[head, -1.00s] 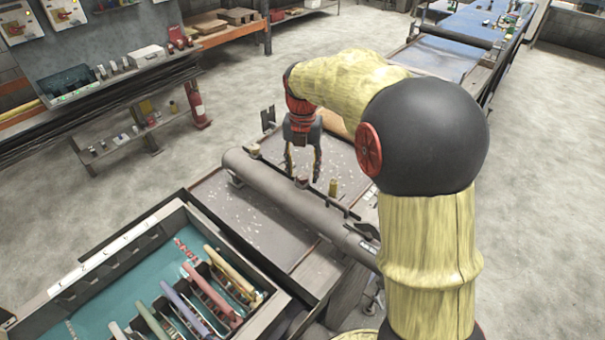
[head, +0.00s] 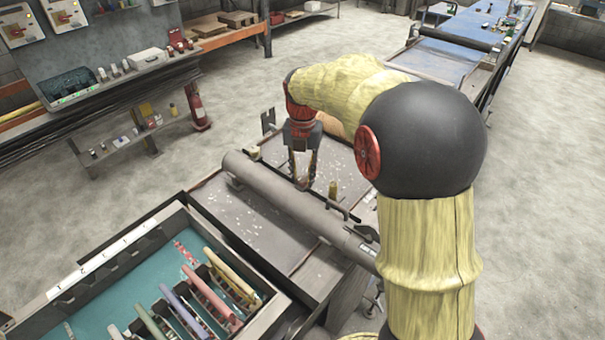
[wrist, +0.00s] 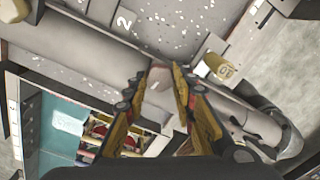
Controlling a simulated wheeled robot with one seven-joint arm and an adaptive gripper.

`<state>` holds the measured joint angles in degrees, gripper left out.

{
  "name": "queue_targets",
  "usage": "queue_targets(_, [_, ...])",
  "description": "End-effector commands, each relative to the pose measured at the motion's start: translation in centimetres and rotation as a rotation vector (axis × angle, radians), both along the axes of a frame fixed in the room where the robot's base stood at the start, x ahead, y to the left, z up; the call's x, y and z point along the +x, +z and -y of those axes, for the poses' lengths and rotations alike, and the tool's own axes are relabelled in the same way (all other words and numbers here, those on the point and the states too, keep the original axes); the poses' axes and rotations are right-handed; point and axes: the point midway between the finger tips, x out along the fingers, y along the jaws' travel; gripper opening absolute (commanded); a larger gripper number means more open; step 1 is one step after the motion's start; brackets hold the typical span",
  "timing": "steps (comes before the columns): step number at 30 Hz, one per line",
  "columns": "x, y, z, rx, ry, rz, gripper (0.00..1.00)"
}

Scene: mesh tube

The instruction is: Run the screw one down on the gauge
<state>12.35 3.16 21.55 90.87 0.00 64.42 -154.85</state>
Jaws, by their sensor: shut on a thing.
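The gauge is a dark bar (head: 335,206) with a raised handle, lying along a long grey roller (head: 265,190) on the bench. My gripper (head: 303,184) points down over the bar and is shut on a small screw head there. In the wrist view the fingers (wrist: 166,82) close around this pale head (wrist: 160,76), which they partly hide. I cannot read a number on it. A yellowish knob (head: 333,187) stands just to the right; in the wrist view it (wrist: 219,66) bears dark digits. Another small head (head: 253,151) sits at the bar's far left end.
A teal-lined tray (head: 100,300) with several coloured handles stands at the front left. A plate with a white 2 (wrist: 123,20) lies near the fingers in the wrist view. A red extinguisher (head: 196,106) stands by the shelves. The floor on the right is clear.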

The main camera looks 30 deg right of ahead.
Motion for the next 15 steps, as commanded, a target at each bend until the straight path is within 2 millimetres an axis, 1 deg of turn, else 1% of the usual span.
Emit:
queue_targets(1, [0.0,0.01,0.0,0.0,0.0,0.0,0.08])
queue_targets(5, [0.0,0.01,0.0,0.0,0.0,0.0,0.01])
queue_targets(11, [0.0,0.05,0.0,0.0,-0.011,0.0,0.01])
queue_targets(15, [-0.01,0.14,-0.01,0.0,-0.05,-0.001,0.01])
